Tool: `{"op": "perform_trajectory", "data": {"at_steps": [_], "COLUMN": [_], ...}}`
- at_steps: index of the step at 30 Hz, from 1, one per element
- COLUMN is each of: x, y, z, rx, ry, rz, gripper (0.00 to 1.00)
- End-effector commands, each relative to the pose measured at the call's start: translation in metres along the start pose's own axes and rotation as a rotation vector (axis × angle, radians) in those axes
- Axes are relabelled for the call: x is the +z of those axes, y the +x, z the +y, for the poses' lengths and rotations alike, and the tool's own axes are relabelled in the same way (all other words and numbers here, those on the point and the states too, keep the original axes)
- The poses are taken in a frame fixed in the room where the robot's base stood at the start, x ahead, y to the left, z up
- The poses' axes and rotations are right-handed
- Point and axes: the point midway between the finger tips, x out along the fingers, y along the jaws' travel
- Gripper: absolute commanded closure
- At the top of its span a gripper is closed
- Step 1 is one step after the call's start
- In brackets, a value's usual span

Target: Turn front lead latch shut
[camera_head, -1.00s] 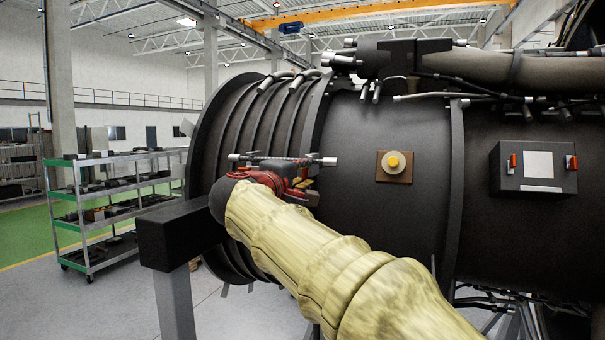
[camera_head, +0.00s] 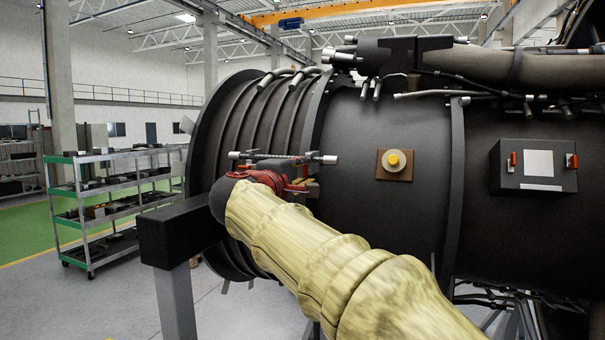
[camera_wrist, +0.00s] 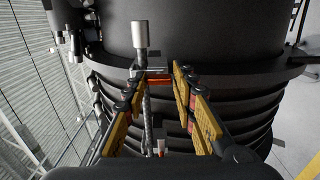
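A dark braided lead (camera_wrist: 148,110) with silver ends runs along the black engine casing; it also shows in the head view (camera_head: 280,156). A small latch with an orange-red lever (camera_wrist: 158,77) sits beside the lead near one silver end, and another orange-red lever (camera_wrist: 161,147) shows farther down. I cannot tell which is the front latch. My gripper (camera_wrist: 155,83) has its yellow-padded fingers apart, one on each side of the lead and the nearer latch. Contact is unclear. In the head view my gripper (camera_head: 290,184) is just below the lead, and my wrist hides the latches.
A yellow button on a brown plate (camera_head: 394,161) and a dark box with two orange-red levers (camera_head: 534,165) are on the casing to the right. A black stand beam (camera_head: 180,232) is close at left. A shelved cart (camera_head: 120,200) stands farther left, with open floor around it.

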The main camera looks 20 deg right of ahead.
Motion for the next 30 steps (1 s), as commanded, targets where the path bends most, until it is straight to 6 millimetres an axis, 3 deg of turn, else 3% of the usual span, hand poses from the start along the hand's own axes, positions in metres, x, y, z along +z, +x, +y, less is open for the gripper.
{"op": "perform_trajectory", "data": {"at_steps": [7, 17, 23, 30], "x": [0.0, 0.0, 0.0, -0.001], "y": [0.0, -0.003, -0.029, -0.078], "z": [0.001, 0.001, 0.002, 0.001], "rx": [0.0, 0.001, 0.002, 0.002], "ry": [0.001, 0.002, 0.003, 0.002], "rz": [0.0, 0.001, 0.003, 0.005], "gripper": [0.58, 0.58, 0.58, 0.58]}}
